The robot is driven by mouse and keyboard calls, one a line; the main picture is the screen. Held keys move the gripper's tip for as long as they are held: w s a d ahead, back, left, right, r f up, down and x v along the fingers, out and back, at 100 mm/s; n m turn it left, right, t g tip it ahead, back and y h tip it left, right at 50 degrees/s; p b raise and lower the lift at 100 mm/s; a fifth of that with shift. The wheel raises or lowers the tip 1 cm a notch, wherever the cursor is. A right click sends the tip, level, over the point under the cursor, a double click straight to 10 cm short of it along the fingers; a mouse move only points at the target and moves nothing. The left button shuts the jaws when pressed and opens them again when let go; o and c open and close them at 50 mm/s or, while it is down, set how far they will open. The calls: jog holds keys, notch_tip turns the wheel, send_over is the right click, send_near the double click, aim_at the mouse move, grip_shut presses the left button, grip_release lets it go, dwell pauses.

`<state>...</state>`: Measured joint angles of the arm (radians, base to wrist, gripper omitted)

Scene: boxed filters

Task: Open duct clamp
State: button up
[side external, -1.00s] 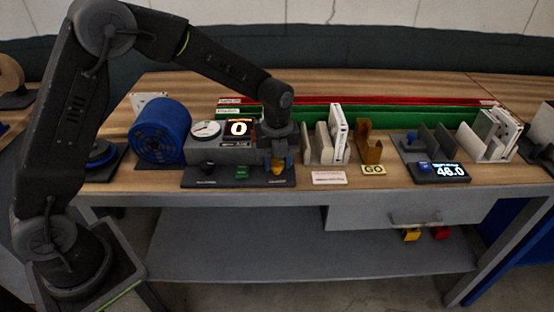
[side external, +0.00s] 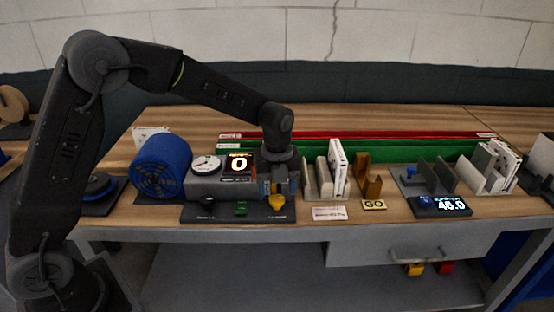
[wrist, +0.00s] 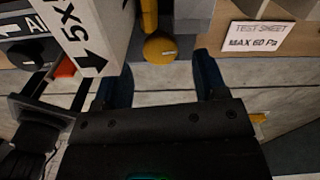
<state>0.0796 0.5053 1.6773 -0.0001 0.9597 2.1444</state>
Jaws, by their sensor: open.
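A yellow knob-like lever, apparently the duct clamp (side external: 277,203), is at the right front of the dark base of the duct rig (side external: 222,213). The wrist view shows its round yellow end (wrist: 160,50) and a yellow stem above. My gripper (side external: 279,190) points down just behind and above it, fingers apart and empty. In the wrist view, the two dark blue fingers of my gripper (wrist: 163,82) lie left and right of the yellow end, with gaps to both. Whether they overlap it in height, I cannot tell.
A white block marked 5x5 (wrist: 85,35) stands close to the left finger. The test sheet card (wrist: 258,37) lies to the right. A blue fan (side external: 160,165), gauge (side external: 206,163), display reading 0 (side external: 238,164), green part (side external: 240,208) and upright filters (side external: 338,165) are nearby.

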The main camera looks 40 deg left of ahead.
aim_at(277, 198)
notch_tip(277, 198, up, 11)
dwell(0.3)
jog(key=shift+f, duration=0.1)
jog(key=shift+c, duration=0.8)
jog(key=shift+m, duration=0.6)
jog(key=shift+c, duration=0.7)
notch_tip(277, 198, down, 14)
jog(key=m, duration=0.3)
